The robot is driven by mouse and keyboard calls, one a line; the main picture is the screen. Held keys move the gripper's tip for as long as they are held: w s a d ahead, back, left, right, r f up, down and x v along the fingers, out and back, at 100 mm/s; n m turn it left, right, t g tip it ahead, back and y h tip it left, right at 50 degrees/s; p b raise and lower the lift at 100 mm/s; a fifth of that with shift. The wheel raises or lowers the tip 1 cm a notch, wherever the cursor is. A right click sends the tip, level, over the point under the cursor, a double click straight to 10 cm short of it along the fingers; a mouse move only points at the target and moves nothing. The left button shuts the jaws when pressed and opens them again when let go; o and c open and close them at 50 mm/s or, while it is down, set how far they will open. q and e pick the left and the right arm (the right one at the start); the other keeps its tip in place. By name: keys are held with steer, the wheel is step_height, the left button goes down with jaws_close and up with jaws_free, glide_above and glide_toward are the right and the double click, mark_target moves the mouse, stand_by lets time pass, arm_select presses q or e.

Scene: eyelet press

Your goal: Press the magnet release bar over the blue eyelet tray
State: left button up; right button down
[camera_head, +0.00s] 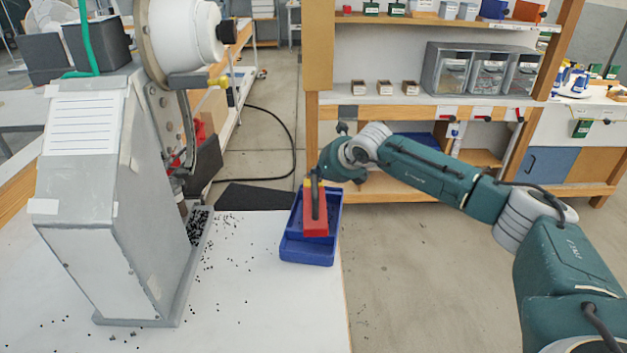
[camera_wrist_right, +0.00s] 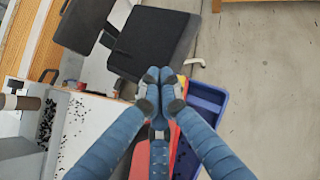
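The blue eyelet tray (camera_head: 307,250) lies on the right edge of the white table. A red magnet block with a yellow end (camera_head: 316,229) sits over the tray, lengthwise; a narrow dark grey bar (camera_head: 315,200) stands out along its top. My right arm reaches in from the right, and its wrist is just above the far end of the block. In the right wrist view the fingertips of my right gripper (camera_wrist_right: 162,90) are together, with nothing visible between them. The red block (camera_wrist_right: 182,88) and tray (camera_wrist_right: 208,96) show beneath them. Contact with the bar cannot be told. My left gripper is out of view.
The grey eyelet press (camera_head: 105,200) stands to the left, with black eyelets (camera_head: 197,225) at its base and more scattered over the table. A black mat (camera_head: 255,197) lies beyond the table's far edge. Wooden shelving (camera_head: 420,100) stands behind; open floor is on the right.

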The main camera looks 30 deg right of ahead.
steer(key=shift+r+p, duration=0.55)
steer(key=shift+r, duration=0.6)
step_height(320, 180, up, 5)
steer(key=shift+r+p, duration=0.1)
steer(key=shift+p, duration=1)
